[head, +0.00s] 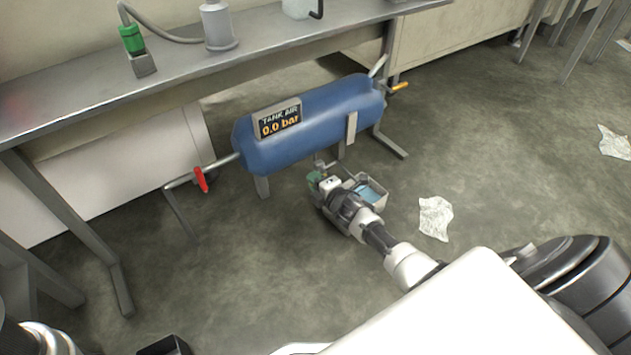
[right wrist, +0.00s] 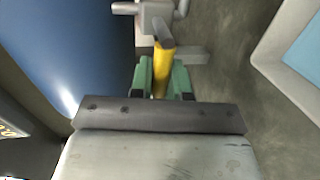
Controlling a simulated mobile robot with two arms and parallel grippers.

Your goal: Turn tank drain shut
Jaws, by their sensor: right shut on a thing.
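The blue tank (head: 310,118) lies on its stand under the bench, and its display (head: 277,122) reads "TANK AIR 0.0 bar". In the right wrist view the drain valve has a grey body (right wrist: 157,18) with a stub on either side. Its yellow lever (right wrist: 162,62) points from the body towards my gripper, roughly across the stubs. The green fingers of my right gripper (right wrist: 162,80) are shut on the lever. In the head view my right gripper (head: 316,179) is low beside the tank's underside, and the lever is hidden there. My left gripper is not in view.
A red-handled valve (head: 201,180) is on the pipe at the tank's left end, and an orange handle (head: 398,86) is at the right end. A tray with blue inside (head: 376,191) stands close beside my right gripper. Crumpled paper (head: 435,217) lies on the floor.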

